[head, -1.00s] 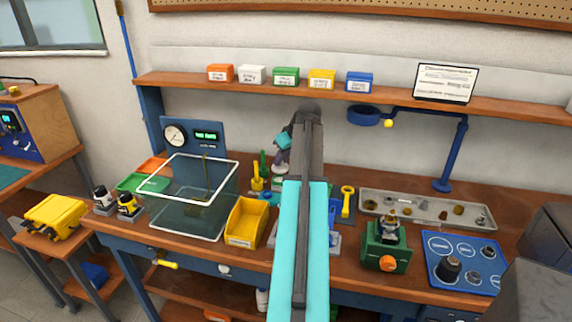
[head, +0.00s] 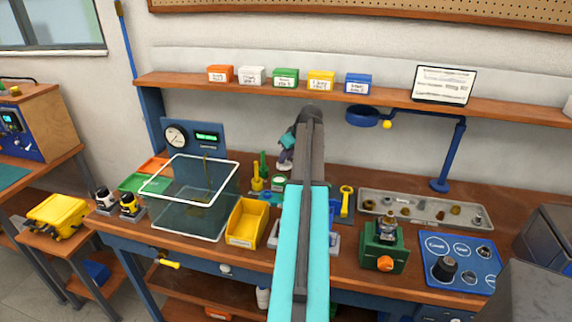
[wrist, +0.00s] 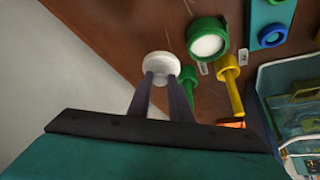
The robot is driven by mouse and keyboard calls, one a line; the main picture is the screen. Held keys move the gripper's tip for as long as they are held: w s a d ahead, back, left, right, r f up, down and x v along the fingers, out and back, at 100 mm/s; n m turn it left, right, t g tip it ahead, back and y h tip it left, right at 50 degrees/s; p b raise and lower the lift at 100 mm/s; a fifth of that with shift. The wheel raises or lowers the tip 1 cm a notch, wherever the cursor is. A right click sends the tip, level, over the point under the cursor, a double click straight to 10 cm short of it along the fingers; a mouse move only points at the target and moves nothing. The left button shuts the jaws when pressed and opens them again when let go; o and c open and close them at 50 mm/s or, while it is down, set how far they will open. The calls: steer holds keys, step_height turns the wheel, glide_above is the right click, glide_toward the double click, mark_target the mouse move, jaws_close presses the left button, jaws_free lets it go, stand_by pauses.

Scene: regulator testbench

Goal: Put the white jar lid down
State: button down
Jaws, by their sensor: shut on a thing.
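The white jar lid (wrist: 161,65) is a small round disc at the fingertips of my gripper (wrist: 162,78) in the wrist view. The two dark fingers are shut on it. Bare brown bench top lies beyond it, and I cannot tell whether the lid touches the wood. In the head view the white lid (head: 284,166) shows just below my gripper (head: 286,155), near the back of the bench. A green round jar (wrist: 207,40) with a white inside or top stands to the right of the lid in the wrist view, apart from it.
A clear tank (head: 190,200) and a yellow bin (head: 246,222) stand left of my arm. A grey parts tray (head: 375,208) lies to the right.

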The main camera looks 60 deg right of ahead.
mark_target(287, 164)
steer(key=shift+f, duration=0.2)
steer(key=shift+f+p, duration=0.55)
steer(key=shift+f, duration=0.8)
steer(key=shift+w+d+f+p, duration=0.1)
steer(key=shift+d+f+p, duration=0.05)
steer(key=shift+f+p, duration=0.2)
steer(key=shift+f, duration=0.15)
steer(key=shift+f, duration=0.2)
steer(key=c, duration=1.6)
jaws_free()
steer(key=shift+r, duration=0.1)
